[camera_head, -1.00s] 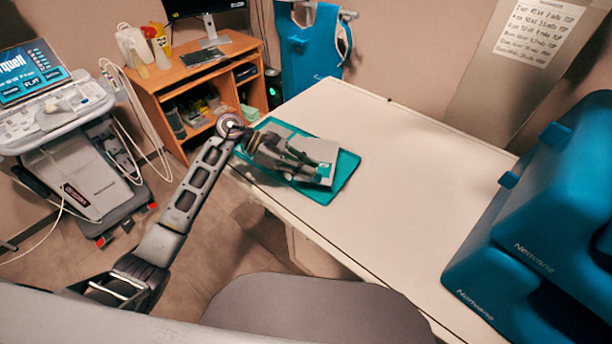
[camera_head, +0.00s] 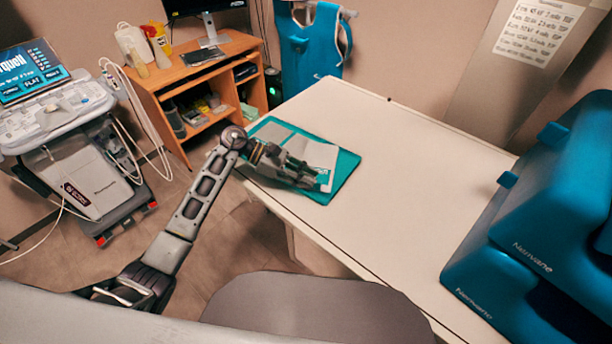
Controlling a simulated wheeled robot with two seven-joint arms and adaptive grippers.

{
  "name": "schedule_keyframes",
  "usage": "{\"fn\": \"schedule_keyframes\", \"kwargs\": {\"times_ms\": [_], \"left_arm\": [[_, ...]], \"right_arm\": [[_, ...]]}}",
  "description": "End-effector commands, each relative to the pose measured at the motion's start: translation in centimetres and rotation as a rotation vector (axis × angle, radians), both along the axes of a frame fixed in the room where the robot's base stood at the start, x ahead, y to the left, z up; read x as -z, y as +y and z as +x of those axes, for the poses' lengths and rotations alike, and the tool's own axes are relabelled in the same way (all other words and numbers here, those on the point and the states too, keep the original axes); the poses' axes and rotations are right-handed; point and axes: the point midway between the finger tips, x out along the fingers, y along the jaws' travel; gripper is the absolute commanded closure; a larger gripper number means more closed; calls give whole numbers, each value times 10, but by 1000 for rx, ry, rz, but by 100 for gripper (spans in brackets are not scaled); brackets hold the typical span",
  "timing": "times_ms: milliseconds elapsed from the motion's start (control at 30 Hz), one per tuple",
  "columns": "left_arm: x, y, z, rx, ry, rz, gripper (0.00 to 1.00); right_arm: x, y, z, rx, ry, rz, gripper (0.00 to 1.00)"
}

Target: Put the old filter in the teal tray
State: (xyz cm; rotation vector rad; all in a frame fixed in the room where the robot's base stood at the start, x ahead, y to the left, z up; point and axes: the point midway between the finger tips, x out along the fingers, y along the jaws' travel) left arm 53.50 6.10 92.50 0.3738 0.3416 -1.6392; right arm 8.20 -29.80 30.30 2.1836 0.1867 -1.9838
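The old filter, a flat grey and white panel (camera_head: 319,152), lies over the teal tray (camera_head: 345,172), whose rim shows around it. The tray is at the far left end of the white table. My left gripper (camera_head: 306,177) is low at the filter's near left side and covers part of it. Its fingers are small and dark against the filter; I cannot tell whether they are open or still touch it. My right gripper is not in view.
The white table (camera_head: 420,200) is clear to the right of the tray. Blue padded equipment (camera_head: 540,230) stands at its right end. A grey chair back (camera_head: 320,308) is at the near side. A wooden desk (camera_head: 200,85) and an ultrasound cart (camera_head: 80,165) stand at the left.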

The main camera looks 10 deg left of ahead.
Motion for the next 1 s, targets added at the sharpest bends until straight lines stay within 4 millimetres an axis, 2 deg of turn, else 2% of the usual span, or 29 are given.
{"fn": "schedule_keyframes", "kwargs": {"times_ms": [100,567,767,1000], "left_arm": [[-1,0,0,0,-3,-1,65],[-4,4,1,0,-7,-2,65],[-10,16,3,-1,-7,-2,65],[-21,41,5,1,-6,-1,65]], "right_arm": [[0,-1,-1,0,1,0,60],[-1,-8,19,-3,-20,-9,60],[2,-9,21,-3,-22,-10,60],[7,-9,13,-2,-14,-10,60]]}}
